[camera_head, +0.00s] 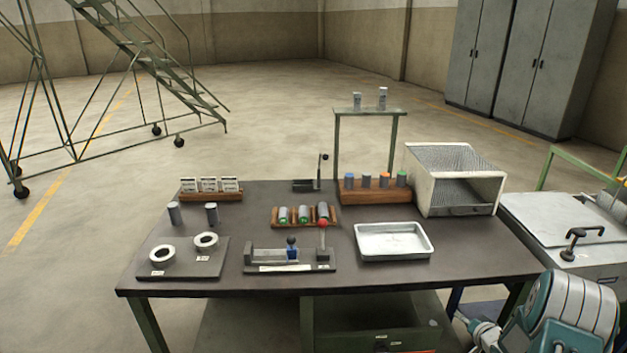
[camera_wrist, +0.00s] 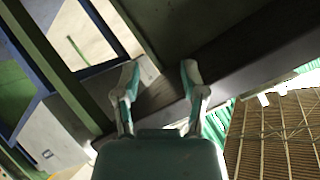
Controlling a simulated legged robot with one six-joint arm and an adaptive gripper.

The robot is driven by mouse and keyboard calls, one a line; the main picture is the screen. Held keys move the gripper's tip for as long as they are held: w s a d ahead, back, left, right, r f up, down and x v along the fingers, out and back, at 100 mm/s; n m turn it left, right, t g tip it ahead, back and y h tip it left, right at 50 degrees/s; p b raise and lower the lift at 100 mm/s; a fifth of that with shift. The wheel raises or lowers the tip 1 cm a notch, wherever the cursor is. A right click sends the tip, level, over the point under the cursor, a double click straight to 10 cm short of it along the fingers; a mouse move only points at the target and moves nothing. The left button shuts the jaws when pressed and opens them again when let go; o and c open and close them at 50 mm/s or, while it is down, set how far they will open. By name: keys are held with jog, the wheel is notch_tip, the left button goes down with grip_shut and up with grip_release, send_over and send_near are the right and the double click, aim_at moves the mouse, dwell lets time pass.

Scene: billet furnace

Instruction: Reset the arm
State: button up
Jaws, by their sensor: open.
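My gripper (camera_wrist: 157,85) shows in the wrist view with its two fingers spread apart and nothing between them. Behind the fingers lies a dark beam-like edge, seemingly the workbench (camera_wrist: 235,50) from low down. In the head view, part of my arm (camera_head: 570,318) is at the lower right corner, beside the front right corner of the workbench (camera_head: 450,272). The fingertips are not clearly visible in the head view.
The bench carries a white tray (camera_head: 393,257), a mesh basket (camera_head: 455,205), a wooden rack (camera_head: 375,196) with several cylinders, a clamp fixture (camera_head: 290,268) and two rings on a board (camera_head: 215,270). A grey machine (camera_head: 562,228) stands close to my arm at right.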

jog(key=s+a+r+n+g+h, duration=0.15)
jog(key=a+r, duration=0.35)
jog(key=r, duration=0.8)
jog(key=s+a+r+n+g+h, duration=0.1)
jog(key=s+a+r+h, duration=0.3)
jog(key=r, duration=0.9)
jog(key=s+a+r+n+g+y, duration=0.2)
jog(key=s+a+r, duration=0.2)
jog(key=s+a, duration=0.6)
jog(key=s+a+r+n+g+y, duration=0.2)
jog(key=s+a, duration=0.7)
jog(key=s, duration=0.8)
jog(key=shift+s+a+r+y, duration=0.3)
jog(key=shift+a+r+y, duration=0.05)
jog(key=shift+r, duration=0.55)
jog(key=shift+o, duration=0.2)
jog(key=shift+w, duration=0.1)
